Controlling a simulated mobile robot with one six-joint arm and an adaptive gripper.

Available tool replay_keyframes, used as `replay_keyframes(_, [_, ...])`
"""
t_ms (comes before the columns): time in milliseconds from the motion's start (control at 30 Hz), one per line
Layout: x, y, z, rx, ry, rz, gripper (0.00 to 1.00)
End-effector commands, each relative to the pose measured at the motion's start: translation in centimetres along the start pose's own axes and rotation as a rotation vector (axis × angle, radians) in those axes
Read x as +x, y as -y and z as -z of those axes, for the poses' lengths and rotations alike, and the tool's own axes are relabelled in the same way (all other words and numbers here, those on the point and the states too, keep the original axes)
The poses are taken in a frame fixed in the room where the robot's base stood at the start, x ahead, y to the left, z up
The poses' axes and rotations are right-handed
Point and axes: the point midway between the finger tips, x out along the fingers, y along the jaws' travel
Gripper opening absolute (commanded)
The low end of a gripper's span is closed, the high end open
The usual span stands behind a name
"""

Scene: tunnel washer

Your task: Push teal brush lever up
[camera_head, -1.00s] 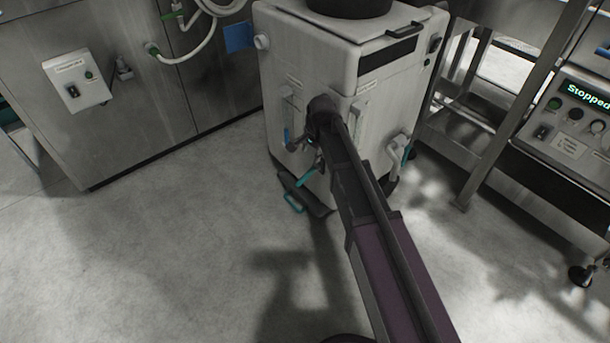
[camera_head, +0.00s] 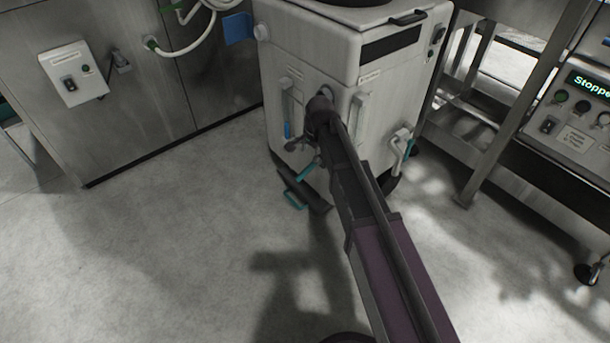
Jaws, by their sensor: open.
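The white machine (camera_head: 302,62) stands in the middle, with my arm across its front face. A short teal lever (camera_head: 306,172) shows low on that face, slanting up to the right. A teal loop-shaped piece (camera_head: 293,200) lies below it on a dark foot near the floor; I cannot tell which of them is the brush lever. My gripper (camera_head: 305,148) is at the machine's front, open, just above the short teal lever. It is small and dark, and I cannot tell whether it touches the lever. My wrist and arm hide part of the front face.
A blue-handled part (camera_head: 287,130) sits close left of my gripper. A white pipe fitting (camera_head: 400,146) with teal sticks out at the machine's right. A steel frame (camera_head: 500,125) and a control panel (camera_head: 572,115) stand right. The floor (camera_head: 170,250) at front left is clear.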

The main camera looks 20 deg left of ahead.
Motion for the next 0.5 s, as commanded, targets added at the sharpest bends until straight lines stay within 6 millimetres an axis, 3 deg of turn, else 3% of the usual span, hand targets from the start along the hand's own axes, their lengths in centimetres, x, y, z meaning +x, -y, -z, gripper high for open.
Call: replay_keyframes(500, [4.5, 0.0, -0.1, -0.001, 0.000, 0.000, 0.64])
